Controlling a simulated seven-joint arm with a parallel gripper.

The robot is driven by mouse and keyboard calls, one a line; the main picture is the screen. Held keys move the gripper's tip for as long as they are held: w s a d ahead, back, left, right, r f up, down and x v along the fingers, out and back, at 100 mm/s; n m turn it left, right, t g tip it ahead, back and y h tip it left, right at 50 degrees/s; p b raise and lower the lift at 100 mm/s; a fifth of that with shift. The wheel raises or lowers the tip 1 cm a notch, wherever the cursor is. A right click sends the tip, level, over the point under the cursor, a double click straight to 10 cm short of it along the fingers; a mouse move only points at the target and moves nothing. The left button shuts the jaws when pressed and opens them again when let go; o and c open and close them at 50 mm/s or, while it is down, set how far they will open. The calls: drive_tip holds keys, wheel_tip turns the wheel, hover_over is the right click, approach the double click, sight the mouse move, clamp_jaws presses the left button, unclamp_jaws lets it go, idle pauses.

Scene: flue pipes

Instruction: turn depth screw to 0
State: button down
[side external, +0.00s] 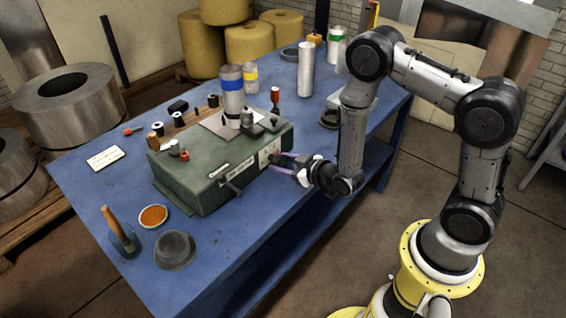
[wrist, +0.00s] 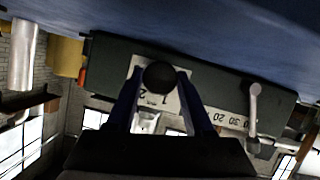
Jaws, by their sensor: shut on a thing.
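The green machine (side external: 215,190) stands on the blue bench. On its front face, a dark round knob, seemingly the depth screw (wrist: 160,77), sits in front of a pale plate (wrist: 183,98) marked with numerals. The numerals are upside down in the wrist view and partly hidden by the knob and fingers, so I cannot read the knob's setting. My gripper (side external: 278,159) is at the right end of the machine's front face. In the wrist view its two fingers (wrist: 160,88) are shut on the knob, one on each side.
A lever (wrist: 254,104) with a numbered scale is on the same face, beside the plate. The blue bench (side external: 95,195) also holds an orange dish (side external: 153,216), a dark round dish (side external: 175,250), spools and a tall pale cylinder (side external: 305,70).

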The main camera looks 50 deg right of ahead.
drive_tip(key=n+h, duration=0.2)
drive_tip(key=n, duration=0.1)
drive_tip(key=n+h, duration=0.1)
drive_tip(key=n, duration=0.1)
drive_tip(key=shift+a+f+t, duration=0.15)
drive_tip(key=shift+a+t, duration=0.1)
drive_tip(key=shift+t, duration=0.15)
drive_tip(key=n+t+h, duration=0.1)
drive_tip(key=n+h, duration=0.1)
drive_tip(key=n, duration=0.2)
drive_tip(key=shift+f+n, duration=0.1)
drive_tip(key=shift+n, duration=0.3)
drive_tip(key=shift+t, duration=0.3)
drive_tip(key=shift+c, duration=1.5)
unclamp_jaws()
